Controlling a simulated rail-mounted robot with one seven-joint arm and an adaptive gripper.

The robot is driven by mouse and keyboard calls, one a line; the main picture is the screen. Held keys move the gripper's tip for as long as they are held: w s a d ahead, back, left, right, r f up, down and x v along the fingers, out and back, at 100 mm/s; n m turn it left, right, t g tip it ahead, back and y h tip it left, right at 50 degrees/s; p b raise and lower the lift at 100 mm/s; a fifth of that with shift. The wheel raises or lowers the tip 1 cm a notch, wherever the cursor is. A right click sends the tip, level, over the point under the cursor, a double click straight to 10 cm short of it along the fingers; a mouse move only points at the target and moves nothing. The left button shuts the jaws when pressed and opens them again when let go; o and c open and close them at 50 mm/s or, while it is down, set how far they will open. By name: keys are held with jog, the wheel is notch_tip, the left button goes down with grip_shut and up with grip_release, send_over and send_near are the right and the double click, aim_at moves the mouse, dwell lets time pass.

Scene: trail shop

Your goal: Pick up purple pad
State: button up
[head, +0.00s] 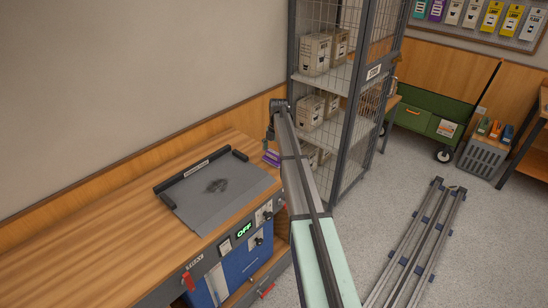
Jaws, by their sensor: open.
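The purple pad (271,158) is a small purple shape at the far right end of the wooden counter (90,228). My arm covers part of it. My gripper (270,133) is at the far end of my arm, seen small and from behind, close to the pad in the picture. The fingers look apart and nothing shows between them. I cannot tell how high the gripper is above the pad, or whether they touch.
A grey mat (215,190) with dark raised edges lies on the counter, left of the pad. A wire mesh cage shelf (352,130) with boxes stands just behind and right of the counter end. A green cart (425,118) stands farther right. Rails (420,245) lie on the floor.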

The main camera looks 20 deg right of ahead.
aim_at(274, 152)
jog(key=c, duration=1)
jog(key=shift+o, duration=0.2)
notch_tip(274, 152, up, 20)
jog(key=b, duration=0.4)
jog(key=shift+o, duration=0.9)
